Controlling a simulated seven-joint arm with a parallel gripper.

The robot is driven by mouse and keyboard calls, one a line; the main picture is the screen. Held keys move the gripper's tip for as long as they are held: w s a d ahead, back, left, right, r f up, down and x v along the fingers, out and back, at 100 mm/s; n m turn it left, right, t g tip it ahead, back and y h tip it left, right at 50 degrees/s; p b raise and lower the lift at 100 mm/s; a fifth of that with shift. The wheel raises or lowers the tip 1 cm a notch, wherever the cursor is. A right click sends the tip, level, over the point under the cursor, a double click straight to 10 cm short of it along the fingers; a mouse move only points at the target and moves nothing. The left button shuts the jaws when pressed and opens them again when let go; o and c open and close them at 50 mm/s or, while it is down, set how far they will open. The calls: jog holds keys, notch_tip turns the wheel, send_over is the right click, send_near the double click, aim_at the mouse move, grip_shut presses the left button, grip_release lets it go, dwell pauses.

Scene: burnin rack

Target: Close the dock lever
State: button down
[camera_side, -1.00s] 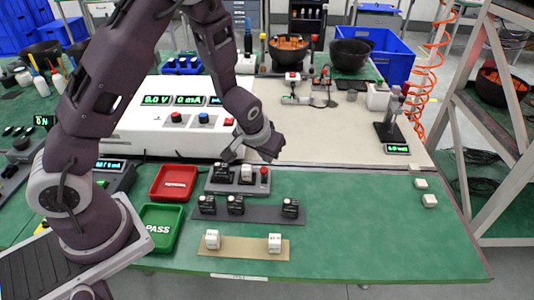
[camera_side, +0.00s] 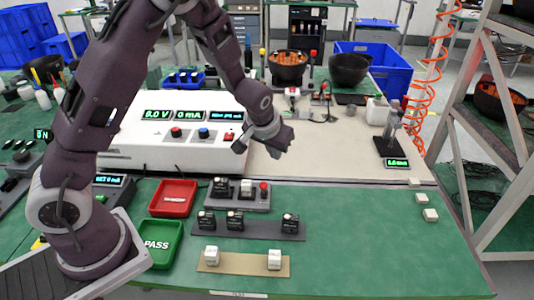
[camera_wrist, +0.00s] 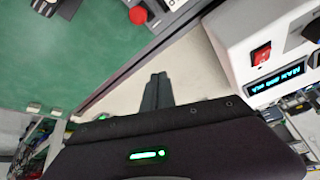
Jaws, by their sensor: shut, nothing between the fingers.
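The grey dock (camera_side: 233,206) sits on the green mat in front of the white instrument. A black block (camera_side: 221,187) is at its left, a white part (camera_side: 246,188) in its middle and a red knob (camera_side: 264,187) at its right. The lever's position is too small to tell. My gripper (camera_side: 286,140) is up and to the right of the dock, apart from it. In the wrist view the fingers of my gripper (camera_wrist: 157,85) are together and empty; a red knob (camera_wrist: 138,15) shows near the top edge, with the dock partly cut off.
The white instrument (camera_side: 170,150) with lit displays stands behind the dock. A red tray (camera_side: 173,197) and a green PASS tray (camera_side: 160,243) lie left. Black blocks stand on a grey strip (camera_side: 262,229), white cubes on a tan strip (camera_side: 242,265). The mat at right is mostly clear.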

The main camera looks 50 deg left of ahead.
jog(key=s+d+r, duration=0.4)
jog(key=s+r, duration=0.2)
jog(key=shift+s+r, duration=0.25)
jog(key=shift+d, duration=0.1)
jog(key=s+d+r+m+h, duration=0.1)
jog(key=s+r, duration=0.5)
jog(key=s, duration=0.6)
jog(key=s+d+r+m+h, duration=0.1)
jog(key=s+r+m, duration=0.1)
jog(key=s+r, duration=0.5)
jog(key=s, duration=0.4)
jog(key=shift+s+m+t+h, duration=0.3)
jog(key=shift+s, duration=0.1)
